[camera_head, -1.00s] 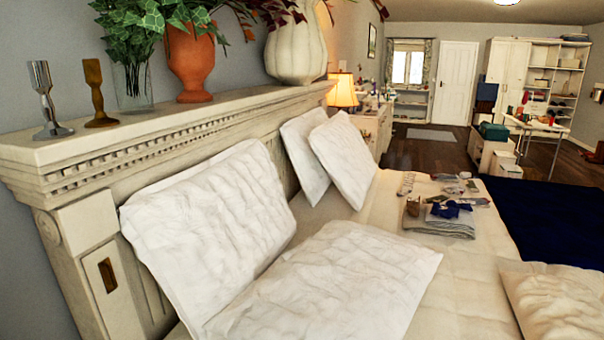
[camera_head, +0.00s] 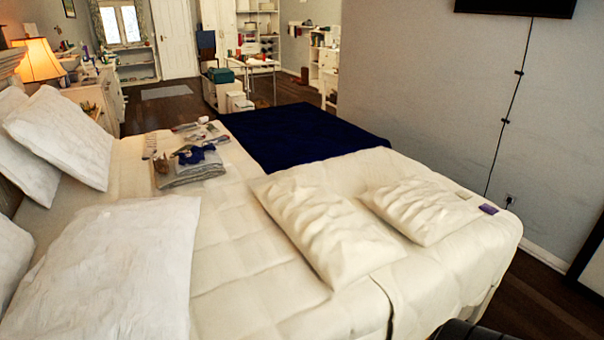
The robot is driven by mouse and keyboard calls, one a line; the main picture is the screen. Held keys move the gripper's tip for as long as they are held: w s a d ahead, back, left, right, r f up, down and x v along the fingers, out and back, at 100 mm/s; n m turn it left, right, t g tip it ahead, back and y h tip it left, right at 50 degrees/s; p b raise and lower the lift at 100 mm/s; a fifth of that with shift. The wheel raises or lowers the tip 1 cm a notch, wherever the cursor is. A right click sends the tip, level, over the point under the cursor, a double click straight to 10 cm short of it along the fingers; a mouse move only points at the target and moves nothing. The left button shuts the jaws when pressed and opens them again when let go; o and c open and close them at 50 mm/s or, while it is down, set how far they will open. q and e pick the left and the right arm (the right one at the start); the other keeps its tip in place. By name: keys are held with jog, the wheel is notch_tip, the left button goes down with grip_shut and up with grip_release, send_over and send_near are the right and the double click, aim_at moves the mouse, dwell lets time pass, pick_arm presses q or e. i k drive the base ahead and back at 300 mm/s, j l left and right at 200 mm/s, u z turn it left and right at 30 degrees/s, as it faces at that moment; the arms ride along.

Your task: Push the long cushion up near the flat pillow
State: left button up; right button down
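A long cream cushion (camera_head: 325,230) with a wrinkled surface lies across the middle of the bed. A second, shorter cream cushion (camera_head: 423,208) lies just right of it, nearer the foot end. A white flat pillow (camera_head: 112,275) lies on the bed at the lower left, with its left part cut off by the frame. A clear stretch of quilt separates the long cushion from the flat pillow. Neither gripper shows. A dark part at the bottom edge right of centre may be my own arm; I cannot tell.
White pillows (camera_head: 65,135) lean at the headboard on the left. Folded clothes (camera_head: 190,172) and small items lie on the far side of the bed. A navy blanket (camera_head: 300,135) covers the far end. Small boxes (camera_head: 488,209) sit near the right edge.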

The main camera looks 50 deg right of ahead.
aim_at(342, 244)
jog(key=z, duration=1.6)
jog(key=u, duration=0.6)
jog(key=l+u, duration=0.9)
jog(key=l, duration=0.15)
jog(key=k+l+u, duration=0.1)
jog(key=l+u, duration=0.35)
jog(key=l, duration=0.1)
